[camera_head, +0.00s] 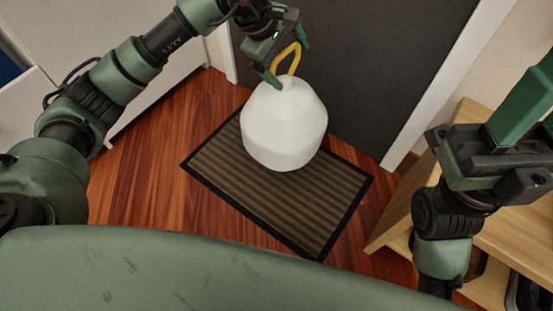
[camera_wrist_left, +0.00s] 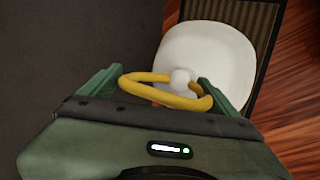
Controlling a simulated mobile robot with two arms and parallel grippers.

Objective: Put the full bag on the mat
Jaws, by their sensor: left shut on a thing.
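The full bag (camera_head: 285,128) is white and rounded, with a yellow loop handle (camera_head: 287,57) at its top. In the head view it shows over the far part of the striped brown mat (camera_head: 285,200), which has a black border. I cannot tell whether its base touches the mat. My left gripper (camera_head: 288,72) is at the top of the bag, shut on the yellow handle. In the left wrist view the handle (camera_wrist_left: 165,90) lies between the fingers, with the white bag (camera_wrist_left: 207,60) beyond. My right gripper (camera_head: 520,115) is at the right, away from the bag; its fingertips are not clear.
A dark door (camera_head: 350,75) with a white frame stands just behind the mat. A wooden shelf unit (camera_head: 400,225) is at the right, below my right arm. A white cabinet (camera_head: 150,75) is at the left. Reddish wood floor (camera_head: 150,180) is clear left of the mat.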

